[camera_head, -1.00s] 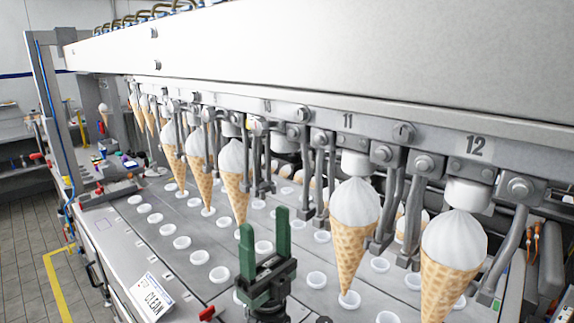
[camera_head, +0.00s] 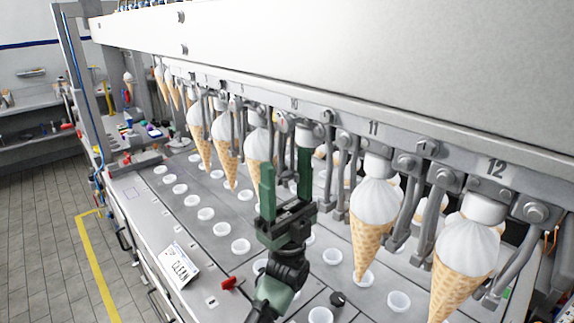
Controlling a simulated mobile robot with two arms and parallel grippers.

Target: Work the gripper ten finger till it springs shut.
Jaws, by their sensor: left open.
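The station marked 10 (camera_head: 294,103) on the machine's front rail has no cone under it. Its metal gripper fingers hang there; the right one (camera_head: 327,165) shows, and the left one is partly hidden behind my gripper. I cannot tell how far apart they stand. My left gripper (camera_head: 286,158) is open and empty, with its two green fingers pointing up. Its right finger stands in front of station ten, overlapping it in the picture; I cannot tell whether it touches. Its left finger is in front of the cone left of ten (camera_head: 259,145). My right gripper is out of view.
Ice cream cones hang at station eleven (camera_head: 374,215), at station twelve (camera_head: 465,255) and at several stations to the left. White cups sit in the deck (camera_head: 215,260) below. A CLEAN sign (camera_head: 179,264) and a red-handled part (camera_head: 232,283) lie near the front edge.

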